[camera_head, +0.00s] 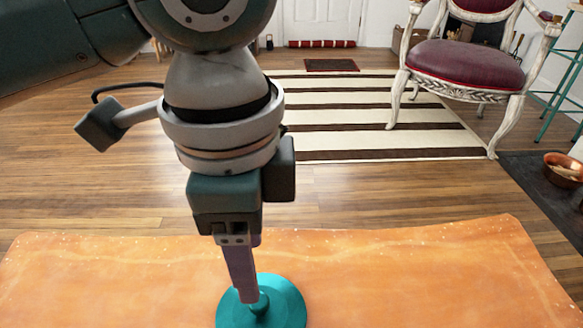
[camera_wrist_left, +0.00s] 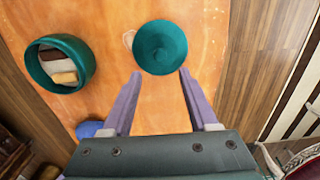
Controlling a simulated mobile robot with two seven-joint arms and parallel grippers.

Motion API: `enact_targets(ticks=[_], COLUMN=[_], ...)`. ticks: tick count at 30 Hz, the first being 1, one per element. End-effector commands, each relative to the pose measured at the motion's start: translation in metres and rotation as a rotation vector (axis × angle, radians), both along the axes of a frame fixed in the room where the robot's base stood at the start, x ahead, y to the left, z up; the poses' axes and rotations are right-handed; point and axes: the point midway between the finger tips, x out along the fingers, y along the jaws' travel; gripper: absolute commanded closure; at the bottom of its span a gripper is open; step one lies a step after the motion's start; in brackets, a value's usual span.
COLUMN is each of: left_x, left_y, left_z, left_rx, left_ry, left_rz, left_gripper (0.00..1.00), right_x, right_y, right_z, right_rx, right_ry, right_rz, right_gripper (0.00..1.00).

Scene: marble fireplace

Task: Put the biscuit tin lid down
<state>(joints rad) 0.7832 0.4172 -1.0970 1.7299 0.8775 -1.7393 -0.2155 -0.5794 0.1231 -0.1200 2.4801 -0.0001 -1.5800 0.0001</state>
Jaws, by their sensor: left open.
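The teal round lid (camera_head: 287,308) with a small knob lies knob-up on the orange tabletop, at the bottom of the head view. It also shows whole in the left wrist view (camera_wrist_left: 160,47). My left gripper (camera_head: 250,297) points down at the lid, its fingers overlapping the knob in the head view. In the left wrist view its lilac fingers (camera_wrist_left: 160,74) are spread apart with nothing between them, tips close to the lid's near edge. The open biscuit tin (camera_wrist_left: 37,72), teal and round, stands left of the lid with brown and cream biscuits inside. My right gripper is not in view.
The orange tabletop (camera_head: 420,270) is bare right of the lid. A blue object (camera_wrist_left: 90,129) sits near the left finger in the wrist view, partly hidden. A small pale patch or item touches the lid's left side. A chair (camera_head: 465,68) stands beyond the table.

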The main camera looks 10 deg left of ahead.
Motion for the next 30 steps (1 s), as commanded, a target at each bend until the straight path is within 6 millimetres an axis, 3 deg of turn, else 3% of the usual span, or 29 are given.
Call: enact_targets(ticks=[3, 10, 16, 20, 23, 30], left_x=[0.000, -0.003, -0.031, -0.049, -0.060, -0.098], left_y=[0.000, -0.003, -0.040, -0.053, -0.039, 0.048], left_z=[0.016, 0.017, 0.005, 0.002, -0.001, -0.015], left_rx=[0.000, -0.012, -0.186, -0.334, -0.390, -0.296], left_ry=[-0.001, 0.000, -0.022, -0.065, -0.104, -0.212], left_rz=[0.000, 0.002, 0.089, 0.291, 0.502, 0.964], left_gripper=[0.40, 0.40, 0.40, 0.40, 0.40, 0.40], right_x=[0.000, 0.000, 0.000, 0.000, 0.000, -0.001], right_y=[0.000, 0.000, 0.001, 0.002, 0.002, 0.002], right_z=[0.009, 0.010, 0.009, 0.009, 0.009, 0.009], right_rx=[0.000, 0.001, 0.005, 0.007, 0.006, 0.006], right_ry=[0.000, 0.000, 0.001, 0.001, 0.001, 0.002], right_rz=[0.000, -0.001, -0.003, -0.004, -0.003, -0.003], right_gripper=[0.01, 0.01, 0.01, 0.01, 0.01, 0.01])
